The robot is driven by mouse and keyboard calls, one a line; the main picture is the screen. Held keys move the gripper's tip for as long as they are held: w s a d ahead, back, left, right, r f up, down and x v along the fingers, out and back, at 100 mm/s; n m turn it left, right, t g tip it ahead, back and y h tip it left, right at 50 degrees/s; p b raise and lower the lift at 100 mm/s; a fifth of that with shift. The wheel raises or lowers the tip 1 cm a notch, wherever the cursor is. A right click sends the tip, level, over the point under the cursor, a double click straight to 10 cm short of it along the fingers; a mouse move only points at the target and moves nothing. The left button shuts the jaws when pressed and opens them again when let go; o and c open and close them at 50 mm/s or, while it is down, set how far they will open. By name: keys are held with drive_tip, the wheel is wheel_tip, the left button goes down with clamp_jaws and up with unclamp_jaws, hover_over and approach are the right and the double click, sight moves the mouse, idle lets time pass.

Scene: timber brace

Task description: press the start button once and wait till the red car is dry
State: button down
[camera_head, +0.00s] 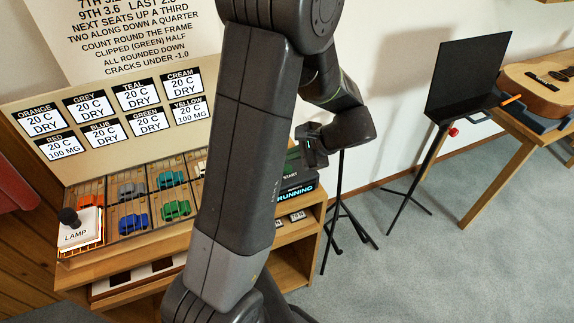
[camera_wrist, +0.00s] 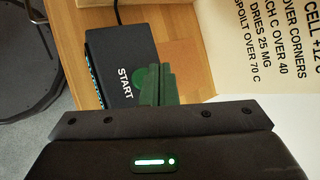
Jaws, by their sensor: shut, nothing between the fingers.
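My gripper (camera_head: 311,152) is shut and empty, over the dark start box at the right end of the bench. In the wrist view its fingertips (camera_wrist: 160,76) lie over part of the green start button (camera_wrist: 142,76), beside the word START; I cannot tell whether they touch it. The box (camera_wrist: 112,50) shows RUNNING on its lit front (camera_head: 296,192). The board's red label (camera_head: 62,146) reads 20 C, 100 MG.
Blue (camera_head: 134,223), green (camera_head: 176,209), grey (camera_head: 131,191) and teal (camera_head: 171,179) cars stand in the slatted cells. Most labels read DRY; yellow (camera_head: 188,111) reads 100 MG. My arm hides the bench's middle right. A black stand (camera_head: 468,75) and guitar (camera_head: 545,84) are at the right.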

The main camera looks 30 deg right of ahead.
sight(291, 169)
drive_tip(key=shift+r+p, duration=1.2)
drive_tip(key=shift+r, duration=0.75)
drive_tip(key=shift+f, duration=0.1)
